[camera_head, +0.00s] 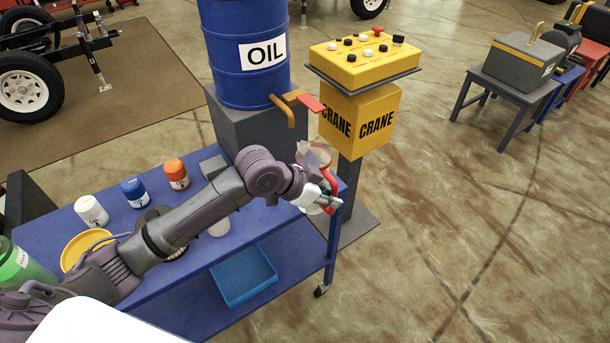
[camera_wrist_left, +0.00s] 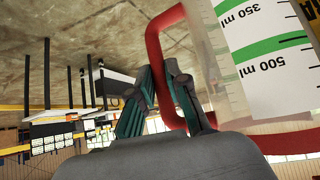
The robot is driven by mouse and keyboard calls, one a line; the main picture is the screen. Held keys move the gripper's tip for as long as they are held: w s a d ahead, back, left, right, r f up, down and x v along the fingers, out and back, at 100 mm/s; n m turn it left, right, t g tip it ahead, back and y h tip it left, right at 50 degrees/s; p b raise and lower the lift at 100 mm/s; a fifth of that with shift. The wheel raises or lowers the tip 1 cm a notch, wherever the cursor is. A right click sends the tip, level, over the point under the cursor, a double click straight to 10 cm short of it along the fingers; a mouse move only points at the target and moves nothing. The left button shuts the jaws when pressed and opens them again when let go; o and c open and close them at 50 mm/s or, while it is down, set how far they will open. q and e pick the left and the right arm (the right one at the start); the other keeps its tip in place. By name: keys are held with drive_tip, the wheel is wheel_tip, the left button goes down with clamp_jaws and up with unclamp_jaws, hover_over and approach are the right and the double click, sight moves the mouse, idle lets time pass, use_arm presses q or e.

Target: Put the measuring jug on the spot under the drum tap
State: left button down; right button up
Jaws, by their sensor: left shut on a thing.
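The measuring jug (camera_head: 314,156) is clear with a red rim and red handle; in the wrist view its body (camera_wrist_left: 232,75) shows green bands and a millilitre scale. My left gripper (camera_head: 325,200) is shut on the jug's red handle (camera_wrist_left: 157,75), one finger on each side of it. The jug is at the right end of the blue cart, looking roughly upright, partly hidden by my wrist. The drum tap (camera_head: 290,107), brass with a red lever, sticks out from the blue oil drum (camera_head: 245,55). The jug is below and right of the spout in the picture. The spot under the tap is not clearly seen.
The blue cart (camera_head: 50,235) carries white (camera_head: 91,211), blue (camera_head: 134,192) and orange (camera_head: 176,175) pots, a yellow bowl (camera_head: 75,252) and a green bottle (camera_head: 22,262). A yellow crane control box (camera_head: 365,60) stands close behind the jug.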

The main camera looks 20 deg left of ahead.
use_arm(q)
drive_tip(key=w+a, duration=0.1)
drive_tip(key=a, duration=0.1)
drive_tip(key=w+a+f+p, duration=0.1)
drive_tip(key=w+a, duration=0.3)
drive_tip(key=a, duration=0.1)
drive_tip(key=shift+w+f, duration=0.2)
drive_tip(key=shift+w, duration=0.05)
drive_tip(key=shift+f, duration=0.15)
drive_tip(key=c, duration=1.1)
unclamp_jaws()
drive_tip(key=shift+c, duration=0.2)
